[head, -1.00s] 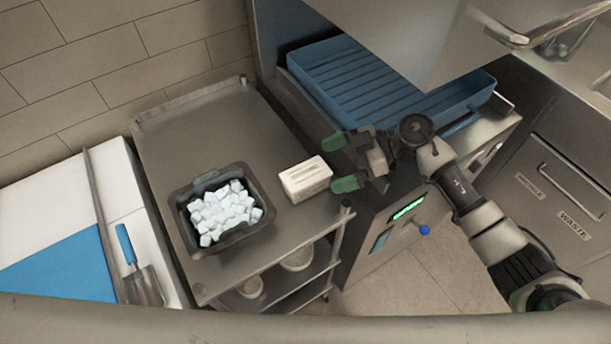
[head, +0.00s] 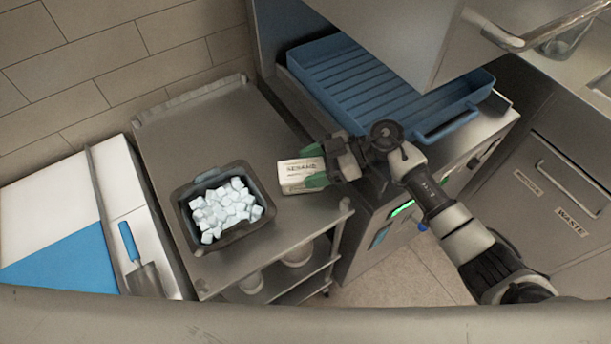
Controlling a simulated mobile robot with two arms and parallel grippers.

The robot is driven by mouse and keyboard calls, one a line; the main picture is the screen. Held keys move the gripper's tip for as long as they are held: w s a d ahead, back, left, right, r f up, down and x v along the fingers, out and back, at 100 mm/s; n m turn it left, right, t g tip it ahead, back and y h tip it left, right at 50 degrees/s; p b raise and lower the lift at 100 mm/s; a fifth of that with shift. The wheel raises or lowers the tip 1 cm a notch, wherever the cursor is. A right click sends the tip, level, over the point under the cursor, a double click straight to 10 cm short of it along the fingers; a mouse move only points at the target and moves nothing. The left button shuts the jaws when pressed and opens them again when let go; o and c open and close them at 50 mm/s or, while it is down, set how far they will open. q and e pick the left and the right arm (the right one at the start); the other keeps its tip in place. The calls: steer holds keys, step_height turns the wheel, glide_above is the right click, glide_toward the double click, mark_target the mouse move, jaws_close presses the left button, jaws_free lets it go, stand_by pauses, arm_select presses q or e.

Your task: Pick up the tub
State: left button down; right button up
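A small white tub (head: 296,176) with dark lettering, which seems to read "sesame", is at the right side of the steel cart top (head: 225,125). My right gripper (head: 316,167) reaches in from the right. Its green fingertips lie on two opposite sides of the tub's right end, with no clear gap, so it looks shut on the tub. Whether the tub is clear of the cart top cannot be told. My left gripper is not in view.
A black bin (head: 262,187) of pale ice-like cubes stands left of the white tub. A blue ribbed tray (head: 365,85) sits behind under a raised steel hood (head: 400,30). A blue-handled scoop (head: 146,280) lies at left. The cart's back is clear.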

steer(key=c, duration=0.7)
